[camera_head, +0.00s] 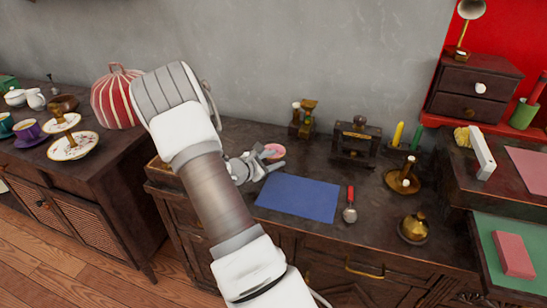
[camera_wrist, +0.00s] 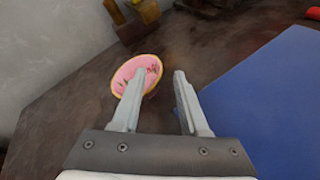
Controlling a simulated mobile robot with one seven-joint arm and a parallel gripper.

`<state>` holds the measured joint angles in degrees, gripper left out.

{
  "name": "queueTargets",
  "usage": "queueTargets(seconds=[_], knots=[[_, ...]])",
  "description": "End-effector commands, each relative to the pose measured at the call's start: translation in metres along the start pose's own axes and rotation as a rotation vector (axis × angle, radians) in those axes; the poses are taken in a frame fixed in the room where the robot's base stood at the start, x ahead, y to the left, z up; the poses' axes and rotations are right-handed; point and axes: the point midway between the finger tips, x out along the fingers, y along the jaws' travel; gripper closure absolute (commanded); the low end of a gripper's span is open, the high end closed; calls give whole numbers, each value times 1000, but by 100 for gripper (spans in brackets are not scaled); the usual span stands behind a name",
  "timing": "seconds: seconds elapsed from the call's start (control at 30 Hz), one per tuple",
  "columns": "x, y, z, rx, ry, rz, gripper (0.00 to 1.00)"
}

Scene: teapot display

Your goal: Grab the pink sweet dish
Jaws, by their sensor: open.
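The pink sweet dish (camera_wrist: 130,73) is a small round pink dish with a yellow rim and dark markings inside. It sits on the dark wooden cabinet top, and in the head view the dish (camera_head: 274,151) shows just beyond my gripper (camera_head: 268,162). In the wrist view my gripper (camera_wrist: 160,98) is open, with nothing held between its fingers. The left finger overlaps the right part of the dish in the picture, and the right finger lies to the right of the dish. I cannot tell whether the left finger touches it.
A blue mat (camera_head: 298,198) lies right of the dish, with a red-handled spoon (camera_head: 350,206) beside it. A brass-and-wood item (camera_head: 303,119) and a dark stand (camera_head: 356,140) are behind. A striped cosy (camera_head: 117,97) and a tiered plate stand (camera_head: 73,146) are left.

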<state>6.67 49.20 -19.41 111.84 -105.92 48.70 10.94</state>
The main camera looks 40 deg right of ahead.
Motion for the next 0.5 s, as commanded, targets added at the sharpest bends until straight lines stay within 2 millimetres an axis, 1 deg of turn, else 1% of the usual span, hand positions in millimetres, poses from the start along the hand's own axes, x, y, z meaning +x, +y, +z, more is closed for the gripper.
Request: queueTargets(seconds=[0.03, 0.17, 0.43, 0.5], knots=[[9, -1, -2, 1, 0, -1, 56], [22, 0, -1, 0, 0, 0, 56], [24, 0, 0, 0, 1, 1, 56], [24, 0, 0, 0, 1, 1, 69]])
